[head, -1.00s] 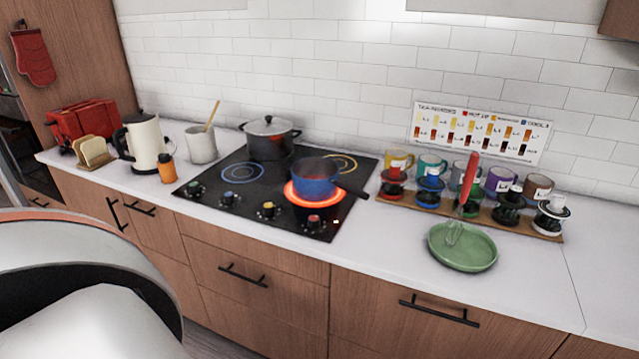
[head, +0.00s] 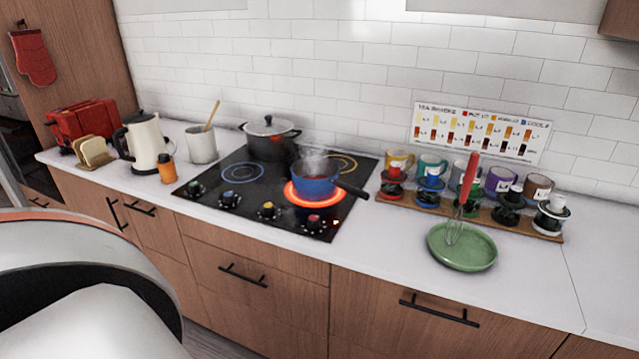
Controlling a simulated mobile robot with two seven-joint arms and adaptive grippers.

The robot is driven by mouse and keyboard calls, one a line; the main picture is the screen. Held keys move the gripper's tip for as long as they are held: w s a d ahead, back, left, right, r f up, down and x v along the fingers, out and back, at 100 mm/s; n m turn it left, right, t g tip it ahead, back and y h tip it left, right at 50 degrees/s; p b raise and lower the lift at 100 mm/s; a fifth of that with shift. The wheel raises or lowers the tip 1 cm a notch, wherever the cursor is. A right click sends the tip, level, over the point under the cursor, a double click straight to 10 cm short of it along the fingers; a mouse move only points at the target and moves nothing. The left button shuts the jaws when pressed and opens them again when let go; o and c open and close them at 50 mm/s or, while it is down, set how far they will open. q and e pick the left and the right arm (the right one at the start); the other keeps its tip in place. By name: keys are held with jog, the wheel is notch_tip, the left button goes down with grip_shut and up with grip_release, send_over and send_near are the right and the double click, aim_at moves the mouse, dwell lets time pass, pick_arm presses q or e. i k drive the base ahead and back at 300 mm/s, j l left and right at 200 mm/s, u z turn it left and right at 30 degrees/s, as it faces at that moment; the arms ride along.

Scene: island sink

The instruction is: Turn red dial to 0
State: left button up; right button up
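The red dial (head: 314,221) is on the front right corner of the black cooktop (head: 215,187). A small lit spot (head: 335,222) shows just right of it. The burner behind the dial glows orange-red (head: 293,200), with a blue saucepan (head: 314,186) on it and steam rising from the pan. Yellow (head: 268,209), blue (head: 230,199) and green (head: 194,188) dials sit in a row to the left. The dial's number marks are too small to read. Neither gripper is in view.
The saucepan's dark handle (head: 352,190) sticks out to the right. A dark lidded pot (head: 270,140) stands on the back burner. A green plate (head: 461,247) with a red-handled whisk (head: 468,180) is at the right. The counter between plate and cooktop is clear.

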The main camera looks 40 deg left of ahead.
aim_at(314, 221)
jog(key=u, duration=1.55)
